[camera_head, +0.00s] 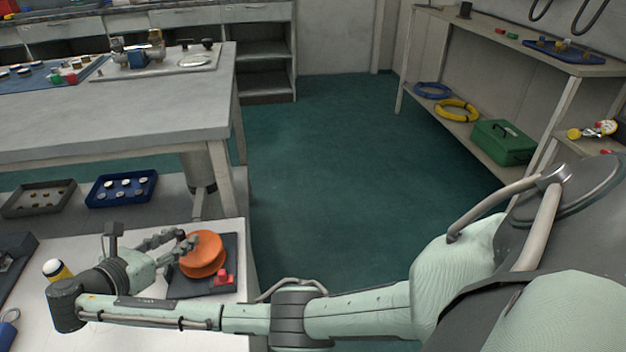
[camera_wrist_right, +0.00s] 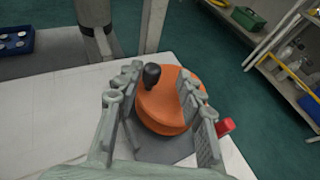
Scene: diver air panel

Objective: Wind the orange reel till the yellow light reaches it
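The orange reel (camera_head: 203,254) stands on a dark base plate on the white table at the lower left. It also shows in the right wrist view (camera_wrist_right: 165,108), with a black knob (camera_wrist_right: 152,76) on its face. My right gripper (camera_head: 180,241) is at the reel's left side. In the wrist view its fingers (camera_wrist_right: 160,78) are apart, with the knob between them, nearer the left finger; contact cannot be told. A red block (camera_head: 223,278) sits on the plate beside the reel. I cannot make out a lit yellow light. My left gripper is out of view.
A yellow and black item with a white top (camera_head: 56,269) stands left of my right gripper. A blue tray (camera_head: 122,188) and a grey tray (camera_head: 39,199) lie behind. A green box (camera_head: 503,142) is on the right shelf. The floor between is clear.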

